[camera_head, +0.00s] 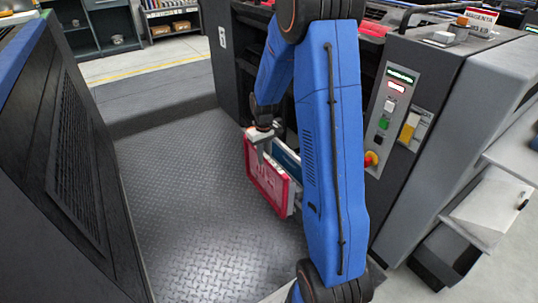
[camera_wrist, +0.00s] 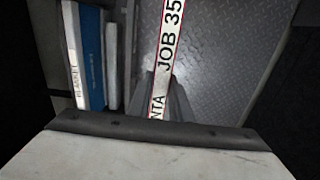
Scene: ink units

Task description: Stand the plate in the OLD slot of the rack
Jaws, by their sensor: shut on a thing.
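The plate (camera_head: 264,178) is a thin magenta panel with pale lettering on its face. It stands upright in my gripper (camera_head: 263,137), which is shut on its upper edge. In the wrist view I look down on the plate's narrow white, red-bordered edge (camera_wrist: 167,55), where "NTA" and "JOB 35" can be read. My gripper's fingers (camera_wrist: 165,97) pinch this edge there. A blue panel (camera_head: 287,158) stands just behind the plate against the machine. I cannot make out the rack's slots or an OLD label; my arm and the plate cover part of that area.
In the wrist view, a blue-and-white item marked BLANKET (camera_wrist: 87,57) and a grey upright piece (camera_wrist: 112,66) stand left of the plate. The machine's control panel (camera_head: 391,125) is right of my arm. The diamond-tread floor (camera_head: 185,210) is clear; a dark cabinet (camera_head: 75,170) bounds it left.

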